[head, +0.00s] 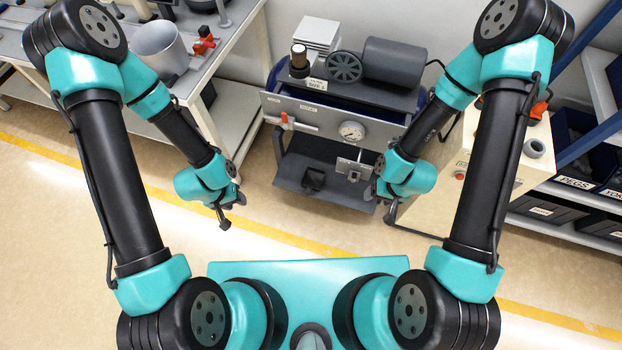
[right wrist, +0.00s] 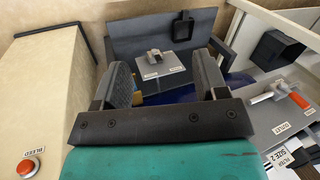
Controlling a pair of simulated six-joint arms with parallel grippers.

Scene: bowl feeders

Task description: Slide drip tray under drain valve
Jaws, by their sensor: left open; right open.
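A small black drip tray (head: 313,180) lies on the grey lower shelf of the compressor stand; it also shows in the right wrist view (right wrist: 182,27). A grey block with a small metal valve (head: 354,166), apparently the drain valve, is to the right of the tray. In the right wrist view this valve (right wrist: 153,55) and its two small labels appear between my fingers. The tray is beside the block, apart from it. My right gripper (head: 391,212) is open and empty, right of the shelf. My left gripper (head: 224,217) is open and empty, in front left of the stand.
The front panel carries an orange-handled valve (head: 284,120) and a round gauge (head: 351,130). A cream cabinet (head: 500,160) with a red button stands close to the right arm. A workbench (head: 215,50) is at the left. Floor in front of the shelf is clear.

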